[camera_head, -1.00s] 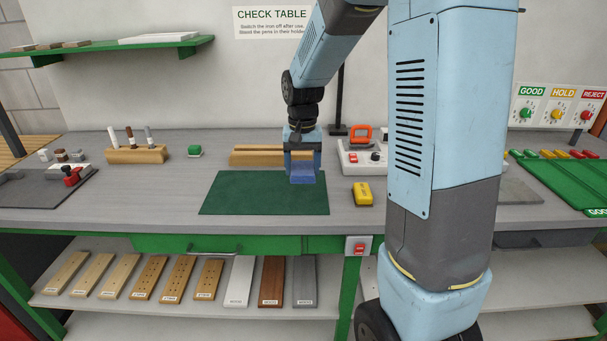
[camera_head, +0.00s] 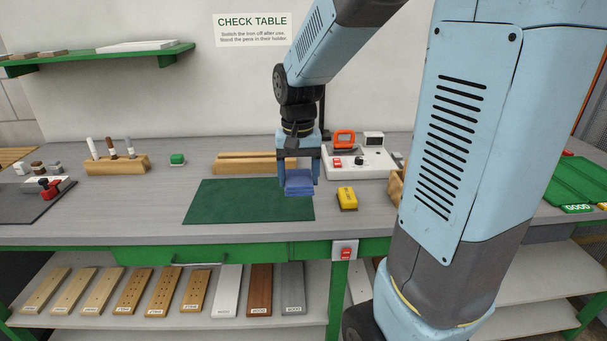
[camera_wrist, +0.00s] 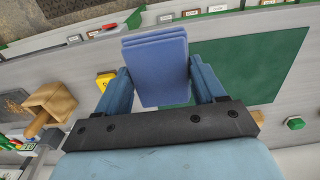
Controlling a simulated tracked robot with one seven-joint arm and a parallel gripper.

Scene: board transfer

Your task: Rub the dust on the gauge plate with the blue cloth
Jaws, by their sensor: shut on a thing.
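My gripper (camera_head: 299,172) is shut on the blue cloth (camera_head: 299,186), a folded pad hanging below the fingers over the right end of the green mat (camera_head: 230,203). In the wrist view the cloth (camera_wrist: 157,62) sits between my two blue fingers, its folded layers showing, with the mat (camera_wrist: 262,65) behind it. I cannot tell from the head view whether the cloth touches the mat or hangs above it. I cannot make out the gauge plate or any dust with certainty in either view.
A yellow block (camera_head: 347,198) lies just right of the mat. A white soldering station (camera_head: 362,165) stands behind it, and wooden bars (camera_head: 245,161) lie behind the mat. My arm hides part of the right side.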

